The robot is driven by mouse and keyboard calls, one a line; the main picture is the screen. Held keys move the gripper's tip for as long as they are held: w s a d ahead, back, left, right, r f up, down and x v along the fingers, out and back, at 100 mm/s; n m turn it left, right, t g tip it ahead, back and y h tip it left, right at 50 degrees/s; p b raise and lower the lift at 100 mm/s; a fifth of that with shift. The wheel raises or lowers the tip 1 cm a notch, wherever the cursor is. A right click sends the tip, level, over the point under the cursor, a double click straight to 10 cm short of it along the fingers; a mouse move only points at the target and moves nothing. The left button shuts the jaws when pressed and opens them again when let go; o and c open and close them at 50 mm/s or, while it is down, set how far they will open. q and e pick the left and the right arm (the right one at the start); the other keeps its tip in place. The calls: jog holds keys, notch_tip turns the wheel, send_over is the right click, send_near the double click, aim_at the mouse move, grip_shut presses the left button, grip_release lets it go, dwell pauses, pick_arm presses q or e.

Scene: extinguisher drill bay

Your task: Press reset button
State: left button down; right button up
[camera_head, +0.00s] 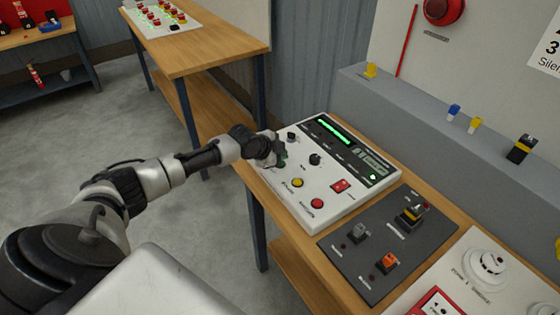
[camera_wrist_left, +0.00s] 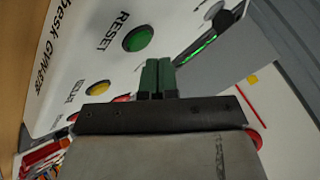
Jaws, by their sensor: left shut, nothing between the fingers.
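The reset button (camera_wrist_left: 138,38) is a round green button beside the printed word RESET on a white control panel (camera_wrist_left: 75,40). It shows whole in the left wrist view. In the head view my left gripper hides it. My left gripper (camera_wrist_left: 158,64) has green fingertips pressed together with nothing between them. The tips appear just short of the button and a little to its right in the wrist view; the gap in depth cannot be told. In the head view the left gripper (camera_head: 280,158) is over the panel's left edge. My right gripper is not in view.
The panel also has a yellow button (camera_head: 297,182), a red button (camera_head: 317,203), a black knob (camera_head: 315,159), a red switch (camera_head: 342,186) and a lit green display (camera_head: 335,128). A dark switch board (camera_head: 340,262) lies nearer. The grey ledge (camera_head: 420,115) behind holds small items.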

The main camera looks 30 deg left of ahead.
pick_arm(q)
notch_tip(320, 180, up, 5)
jog(key=p, duration=0.4)
dwell(0.3)
dwell(0.7)
